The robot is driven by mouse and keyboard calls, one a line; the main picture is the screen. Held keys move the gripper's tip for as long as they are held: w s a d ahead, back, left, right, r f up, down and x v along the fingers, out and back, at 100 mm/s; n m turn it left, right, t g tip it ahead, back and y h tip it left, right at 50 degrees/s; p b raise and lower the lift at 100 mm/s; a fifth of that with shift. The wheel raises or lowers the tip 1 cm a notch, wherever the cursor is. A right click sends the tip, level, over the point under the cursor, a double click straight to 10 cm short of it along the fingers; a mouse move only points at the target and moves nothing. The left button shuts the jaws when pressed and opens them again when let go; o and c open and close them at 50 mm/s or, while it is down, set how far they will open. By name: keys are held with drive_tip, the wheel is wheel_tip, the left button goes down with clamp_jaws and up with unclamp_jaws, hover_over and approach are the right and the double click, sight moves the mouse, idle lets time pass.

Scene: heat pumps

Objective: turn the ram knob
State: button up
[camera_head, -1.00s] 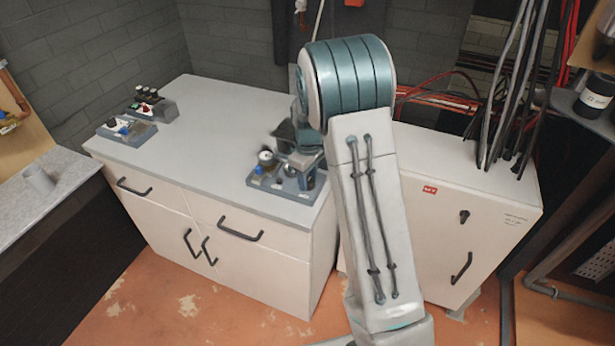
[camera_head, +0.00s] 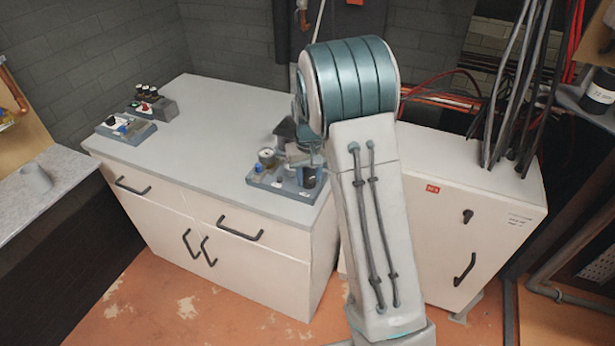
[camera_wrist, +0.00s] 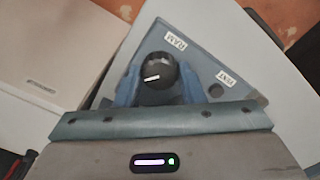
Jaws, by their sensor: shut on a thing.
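In the wrist view the ram knob (camera_wrist: 157,76) is a round black knob with a white pointer line, beside a label reading RAM, on a grey-blue panel (camera_wrist: 205,50). My gripper (camera_wrist: 157,84) has its two blue fingers on either side of the knob, shut on it. The pointer line lies nearly level, slightly tilted.
The white cabinet top (camera_head: 200,140) is mostly clear. More control boxes (camera_head: 127,127) stand at its far left. A white electrical cabinet (camera_head: 460,210) with cables above stands at the right. A second label (camera_wrist: 224,77) and a small dark hole lie right of the knob.

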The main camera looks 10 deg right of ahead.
sight(308, 178)
drive_tip(key=m, duration=0.5)
drive_tip(key=shift+w+r+m, duration=0.1)
drive_tip(key=shift+m, duration=2.3)
drive_tip(key=o, duration=0.9)
drive_tip(key=shift+c, duration=0.2)
drive_tip(key=shift+o, duration=0.6)
wheel_tip(308, 178, up, 14)
drive_tip(key=b, duration=0.1)
